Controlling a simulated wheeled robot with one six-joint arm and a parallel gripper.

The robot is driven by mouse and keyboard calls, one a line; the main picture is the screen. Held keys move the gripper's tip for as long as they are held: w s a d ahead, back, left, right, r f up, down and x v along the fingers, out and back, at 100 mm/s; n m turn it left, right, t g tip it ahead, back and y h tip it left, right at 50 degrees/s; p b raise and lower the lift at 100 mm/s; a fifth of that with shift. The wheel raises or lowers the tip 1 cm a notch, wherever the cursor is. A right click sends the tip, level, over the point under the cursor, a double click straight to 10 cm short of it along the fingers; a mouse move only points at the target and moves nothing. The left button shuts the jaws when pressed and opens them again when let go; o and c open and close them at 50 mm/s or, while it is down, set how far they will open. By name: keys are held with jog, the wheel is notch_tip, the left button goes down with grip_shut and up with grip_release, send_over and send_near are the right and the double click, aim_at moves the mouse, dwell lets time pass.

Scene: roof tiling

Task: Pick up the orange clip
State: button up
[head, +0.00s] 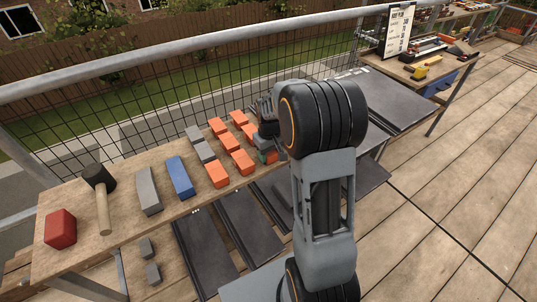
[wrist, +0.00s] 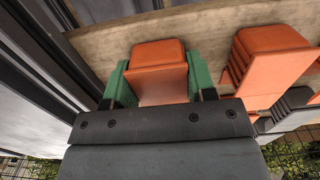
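An orange clip (wrist: 158,68) lies between the two green-padded fingers of my gripper (wrist: 159,88) in the wrist view. One finger is on each side of it, and I see no clear gap on either side. I cannot tell whether the fingers press on it or only stand close around it. In the head view my gripper (head: 267,143) is at the right end of the orange clips on the bench, partly hidden by my arm. A little orange shows under it. Several other orange clips (head: 217,174) lie in rows on the bench.
The wooden bench (head: 120,227) also holds a red block (head: 60,229), a mallet (head: 103,205), a grey block (head: 149,190), a blue block (head: 180,177) and grey pieces (head: 200,144). Orange clips (wrist: 268,60) stand close right of my gripper in the wrist view. A mesh railing runs behind.

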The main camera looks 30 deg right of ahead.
jog(key=c, duration=0.6)
jog(key=shift+o, duration=0.2)
jog(key=shift+r, duration=0.6)
notch_tip(320, 180, up, 2)
jog(key=shift+r+p, duration=0.2)
jog(key=shift+p, duration=0.2)
jog(key=s+a+r+p, duration=0.1)
jog(key=s+a+r, duration=0.8)
jog(key=s, duration=0.2)
jog(key=shift+r, duration=0.2)
